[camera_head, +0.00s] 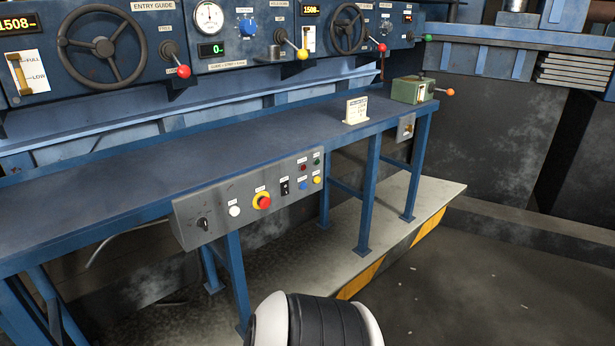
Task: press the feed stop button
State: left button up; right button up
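A grey control panel (218,199) is fixed along the front edge of the blue bench. From left to right it carries a dark rotary knob (203,223), a white button (234,211), a red mushroom button (263,202) on a yellow ring, and a black rocker switch (285,187). At its right end are small dark red (304,167), green (317,161), blue (303,186) and yellow (317,180) buttons. The labels are too small to read, so I cannot tell which is the feed stop. Neither gripper shows; only a white and black arm part of mine is at the bottom.
The blue bench (150,180) has a mostly bare top, with a small sign (356,110) and a green box (412,90) with an orange-knobbed lever at its right end. A blue console (130,20) with handwheels and levers stands behind. Open floor lies at the lower right.

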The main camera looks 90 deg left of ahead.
aim_at(264, 202)
jog(key=u, duration=3.1)
jog(key=i+l+u, duration=0.2)
jog(key=l, duration=0.15)
jog(key=i+l+u, duration=0.2)
jog(key=l, duration=0.15)
jog(key=i+l+u, duration=0.25)
jog(key=l, duration=0.15)
jog(key=l+u, duration=0.2)
jog(key=l, duration=0.2)
jog(key=i+l+u, duration=0.2)
jog(key=l, duration=0.25)
jog(key=l+u, duration=0.2)
jog(key=l, duration=0.2)
